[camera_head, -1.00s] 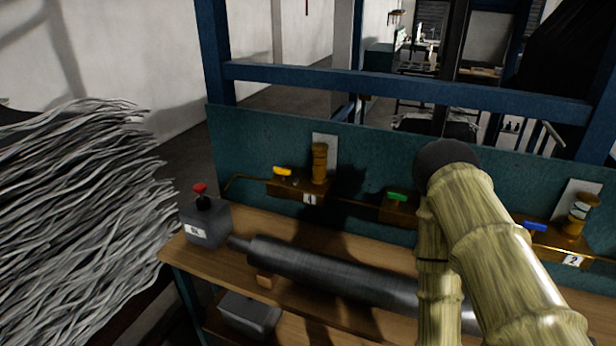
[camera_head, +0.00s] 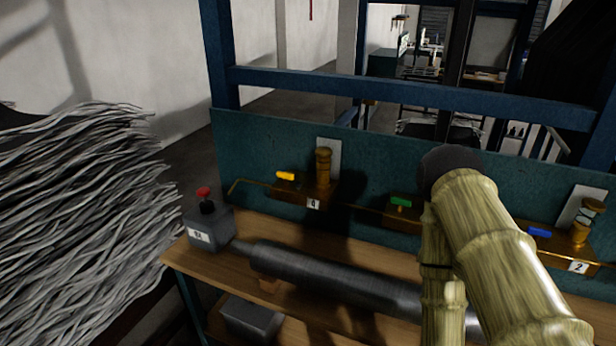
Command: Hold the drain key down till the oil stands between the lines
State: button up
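Three coloured keys sit on brass blocks along the teal back panel: a yellow key (camera_head: 285,176) at the left, a green key (camera_head: 400,202) in the middle and a blue key (camera_head: 539,232) at the right. A brass-coloured cup (camera_head: 323,168) stands on the left block, by a label that looks like 4. A cup (camera_head: 582,225) with a paler upper part stands on the right block, labelled 2. I cannot read an oil level or lines in either. My bamboo-like arm covers the area right of the green key. My gripper is not in view.
A grey box with a red knob (camera_head: 204,192) stands at the bench's left end. A dark metal roller (camera_head: 330,275) lies along the wooden bench (camera_head: 190,262). A blue frame rail (camera_head: 400,92) crosses above the panel. Grey strands (camera_head: 80,210) heap at the left.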

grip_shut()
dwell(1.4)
